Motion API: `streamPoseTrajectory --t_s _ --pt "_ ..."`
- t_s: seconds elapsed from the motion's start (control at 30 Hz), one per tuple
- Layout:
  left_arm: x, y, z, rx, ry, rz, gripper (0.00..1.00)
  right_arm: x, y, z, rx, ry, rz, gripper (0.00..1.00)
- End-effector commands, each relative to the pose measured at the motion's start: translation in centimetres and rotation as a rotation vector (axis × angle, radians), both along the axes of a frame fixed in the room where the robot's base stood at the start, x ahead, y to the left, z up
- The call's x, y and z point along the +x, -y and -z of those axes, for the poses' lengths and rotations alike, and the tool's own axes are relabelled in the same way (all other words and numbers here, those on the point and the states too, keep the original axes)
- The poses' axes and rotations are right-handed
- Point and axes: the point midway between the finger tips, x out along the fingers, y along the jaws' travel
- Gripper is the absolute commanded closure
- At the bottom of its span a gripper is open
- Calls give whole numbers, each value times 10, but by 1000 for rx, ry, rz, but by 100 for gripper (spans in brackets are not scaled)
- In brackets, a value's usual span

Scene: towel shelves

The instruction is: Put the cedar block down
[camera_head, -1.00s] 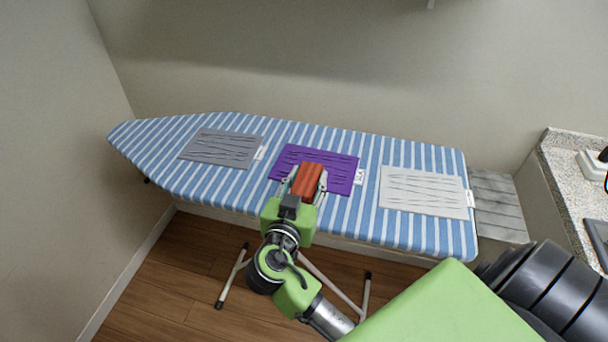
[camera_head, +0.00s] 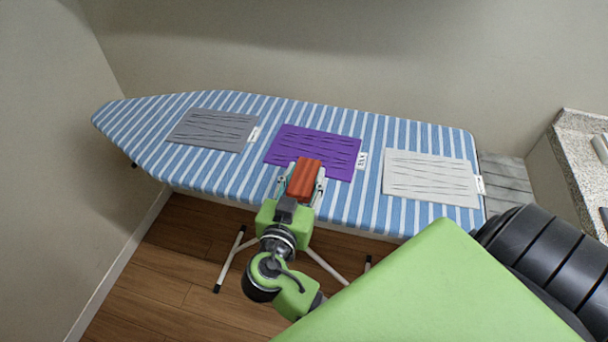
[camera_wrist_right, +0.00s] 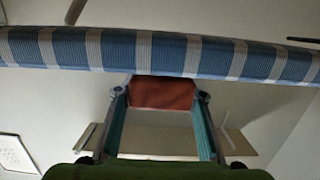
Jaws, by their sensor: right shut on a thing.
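The cedar block (camera_head: 305,178) is reddish brown and sits between the fingers of my right gripper (camera_head: 302,184). The gripper is shut on it. In the head view the block overlaps the front edge of the purple towel (camera_head: 325,150) on the striped ironing board (camera_head: 225,172). In the right wrist view the block (camera_wrist_right: 162,92) is between the two fingertips, with the board's striped edge (camera_wrist_right: 215,57) just past it. I cannot tell how high the block is or whether it touches anything. My left gripper is not in view.
A grey towel (camera_head: 213,130) lies at the left on the board and a white towel (camera_head: 430,178) at the right, each with a tag. Bare striped cloth shows between the towels. A wall stands behind, and a stone counter (camera_head: 580,130) is at the right.

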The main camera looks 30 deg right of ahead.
Motion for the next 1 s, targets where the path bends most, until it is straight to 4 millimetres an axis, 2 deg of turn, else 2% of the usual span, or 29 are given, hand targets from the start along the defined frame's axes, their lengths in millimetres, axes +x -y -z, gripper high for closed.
streamPoseTrajectory --t_s 0.03,0.07,0.1,0.4,0.53,0.67,1.0 --pt "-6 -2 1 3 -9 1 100 0 0 0 0 0 0 55" --pt "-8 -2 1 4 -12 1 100 0 0 0 0 0 0 47" --pt "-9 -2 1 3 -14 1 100 0 0 0 0 0 0 46" --pt "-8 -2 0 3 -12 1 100 0 0 -1 -1 1 0 46" --pt "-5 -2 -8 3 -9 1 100 0 0 -8 -1 1 0 46" --pt "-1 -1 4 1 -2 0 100 -15 -18 -3 5 -2 -1 46" --pt "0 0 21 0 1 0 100 -61 -71 -15 4 0 1 46"
